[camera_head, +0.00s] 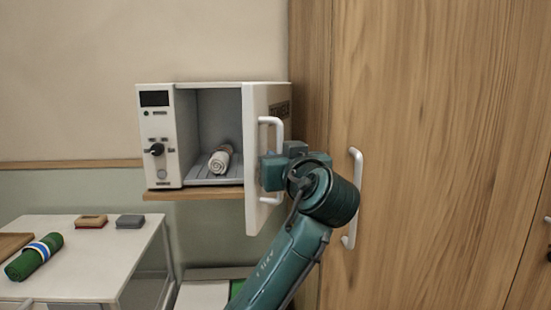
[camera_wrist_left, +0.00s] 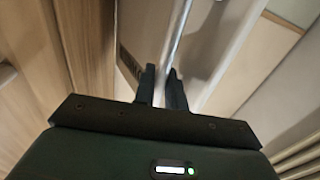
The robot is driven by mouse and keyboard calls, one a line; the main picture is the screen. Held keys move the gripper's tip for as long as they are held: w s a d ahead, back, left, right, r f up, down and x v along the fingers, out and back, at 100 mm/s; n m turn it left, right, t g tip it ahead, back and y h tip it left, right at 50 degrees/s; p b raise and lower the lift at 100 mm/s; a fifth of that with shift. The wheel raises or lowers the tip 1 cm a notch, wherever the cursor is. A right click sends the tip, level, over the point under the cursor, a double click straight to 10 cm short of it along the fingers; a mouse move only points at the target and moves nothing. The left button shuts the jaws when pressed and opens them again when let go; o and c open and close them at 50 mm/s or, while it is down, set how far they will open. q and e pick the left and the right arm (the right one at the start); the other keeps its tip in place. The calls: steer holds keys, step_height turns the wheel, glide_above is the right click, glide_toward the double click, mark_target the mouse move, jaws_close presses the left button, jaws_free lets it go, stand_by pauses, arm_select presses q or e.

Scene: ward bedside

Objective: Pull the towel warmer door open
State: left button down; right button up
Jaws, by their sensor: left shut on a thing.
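The white towel warmer (camera_head: 160,140) stands on a wooden shelf (camera_head: 190,194). Its door (camera_head: 256,110) is swung out on the right side, so the inside shows, with a rolled white towel (camera_head: 221,158) on the slatted floor. The door's white bar handle (camera_head: 270,121) faces right. My left gripper (camera_head: 268,171) is shut on the handle; its fingertips are partly hidden by the wrist. In the left wrist view the two dark fingers (camera_wrist_left: 161,84) close around the handle bar (camera_wrist_left: 178,40). My right gripper is not in view.
A tall wooden cabinet (camera_head: 430,150) with a white handle (camera_head: 354,160) stands close on the right, behind my arm. At the lower left, a white table (camera_head: 100,262) bears a green roll (camera_head: 34,257) and two small blocks (camera_head: 92,222). The wall above is bare.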

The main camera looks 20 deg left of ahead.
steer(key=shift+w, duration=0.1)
arm_select(q)
steer(key=c, duration=1.8)
jaws_free()
steer(key=shift+c, duration=0.2)
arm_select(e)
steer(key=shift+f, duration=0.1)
arm_select(q)
steer(key=shift+s+d, duration=0.15)
steer(key=b+v, duration=0.3)
steer(key=v, duration=0.9)
steer(key=shift+s+d, duration=0.15)
steer(key=shift+s, duration=0.2)
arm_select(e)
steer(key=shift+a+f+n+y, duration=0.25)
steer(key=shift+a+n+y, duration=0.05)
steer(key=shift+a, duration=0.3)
